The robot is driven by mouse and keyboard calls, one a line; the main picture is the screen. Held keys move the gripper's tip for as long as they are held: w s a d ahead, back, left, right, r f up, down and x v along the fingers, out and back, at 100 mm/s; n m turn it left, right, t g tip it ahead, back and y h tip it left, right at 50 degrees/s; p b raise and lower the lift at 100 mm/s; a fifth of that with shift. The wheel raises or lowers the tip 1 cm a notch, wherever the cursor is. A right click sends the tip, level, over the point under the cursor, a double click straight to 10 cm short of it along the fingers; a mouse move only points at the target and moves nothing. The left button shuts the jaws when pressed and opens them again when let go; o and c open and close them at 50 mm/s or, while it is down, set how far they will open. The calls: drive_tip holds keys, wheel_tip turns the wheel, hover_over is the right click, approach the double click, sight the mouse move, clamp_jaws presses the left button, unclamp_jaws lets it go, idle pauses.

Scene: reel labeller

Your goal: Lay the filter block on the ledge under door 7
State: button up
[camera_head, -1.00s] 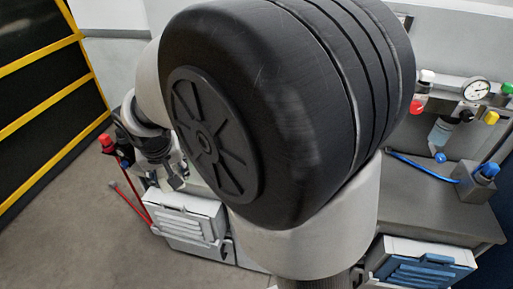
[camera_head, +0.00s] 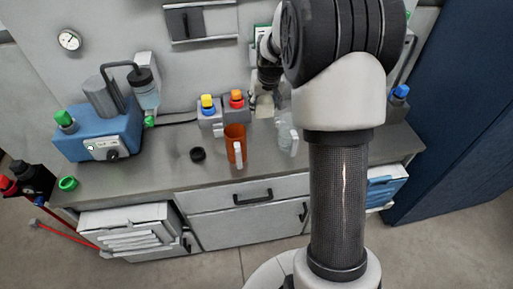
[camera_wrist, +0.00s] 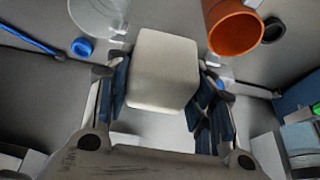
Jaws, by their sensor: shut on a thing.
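My gripper (camera_wrist: 158,88) is shut on a cream, smooth-edged block (camera_wrist: 165,58), the filter block, held between the blue finger pads in the wrist view. In the head view my gripper (camera_head: 266,84) is partly hidden by my arm, with the pale block (camera_head: 264,105) below it, in front of the back wall above the bench. No number 7 is readable, so I cannot tell which door or ledge is the named one.
On the grey bench (camera_head: 160,185) are an orange mug (camera_head: 235,147), a clear jug (camera_head: 287,137), a black ring (camera_head: 198,154), a button box (camera_head: 210,122) and a blue pump unit (camera_head: 100,138). The bench front left of the mug is mostly clear.

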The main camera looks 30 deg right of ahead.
wheel_tip(320, 180, down, 20)
drive_tip(key=b, duration=0.5)
drive_tip(key=shift+r, duration=0.1)
drive_tip(key=shift+r, duration=0.1)
drive_tip(key=o, duration=0.6)
drive_tip(key=shift+f+b, duration=0.25)
drive_tip(key=shift+b, duration=0.05)
drive_tip(key=shift+o, duration=0.9)
drive_tip(key=shift+r, duration=0.1)
